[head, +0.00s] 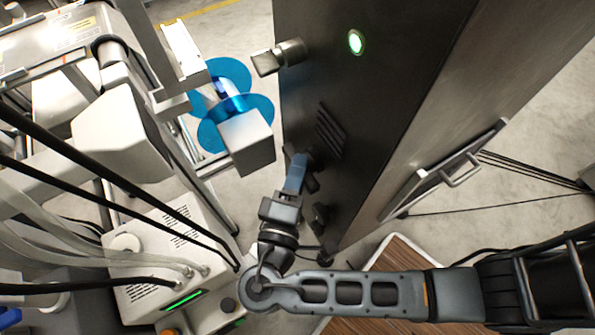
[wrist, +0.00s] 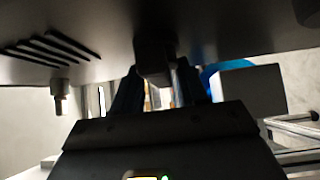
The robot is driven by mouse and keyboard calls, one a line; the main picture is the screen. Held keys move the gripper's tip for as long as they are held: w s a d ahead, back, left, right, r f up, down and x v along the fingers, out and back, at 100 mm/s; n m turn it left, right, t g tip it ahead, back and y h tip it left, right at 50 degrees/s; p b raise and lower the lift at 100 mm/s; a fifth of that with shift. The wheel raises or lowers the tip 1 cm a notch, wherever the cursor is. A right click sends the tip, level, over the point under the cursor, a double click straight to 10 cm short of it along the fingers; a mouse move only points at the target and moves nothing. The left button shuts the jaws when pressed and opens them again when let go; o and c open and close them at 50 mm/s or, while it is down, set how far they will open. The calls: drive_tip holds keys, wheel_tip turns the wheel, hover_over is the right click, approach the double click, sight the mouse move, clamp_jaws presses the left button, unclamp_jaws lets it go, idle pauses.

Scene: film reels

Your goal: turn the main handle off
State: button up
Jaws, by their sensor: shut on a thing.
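A tall dark cabinet (head: 380,90) stands in the middle of the head view. Lower on the same face, my gripper (head: 297,165) reaches up to the cabinet below the vent slots. In the wrist view a dark blocky handle (wrist: 154,55) sticks out of the cabinet face between my two fingers, and my gripper is shut on it. The fingers hide part of this handle. I cannot tell from markings which handle is the main one.
Blue film reels (head: 235,105) and a grey box (head: 247,140) stand close left of the cabinet. A dark knob (head: 320,216) sits low on its face. Machines with black cables fill the left. A wooden-topped surface (head: 400,262) lies under my arm. Bare floor shows at right.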

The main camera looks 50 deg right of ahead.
drive_tip(key=m+g+h+b, duration=0.3)
drive_tip(key=m+g+b, duration=0.2)
drive_tip(key=m+b, duration=0.3)
drive_tip(key=f+m+g+h+b, duration=0.1)
drive_tip(key=m+g+h+b, duration=0.2)
drive_tip(key=m+g+b, duration=0.3)
drive_tip(key=w+m+g+h+b, duration=0.1)
drive_tip(key=m+g+h+b, duration=0.2)
drive_tip(key=m+b, duration=0.7)
drive_tip(key=shift+d+f+m+g, duration=0.15)
drive_tip(key=shift+f+m+g, duration=0.05)
drive_tip(key=shift+m+g, duration=1.1)
drive_tip(key=shift+m, duration=0.3)
drive_tip(key=shift+r, duration=0.1)
drive_tip(key=o, duration=0.7)
drive_tip(key=shift+r+p, duration=0.15)
drive_tip(key=shift+p, duration=0.15)
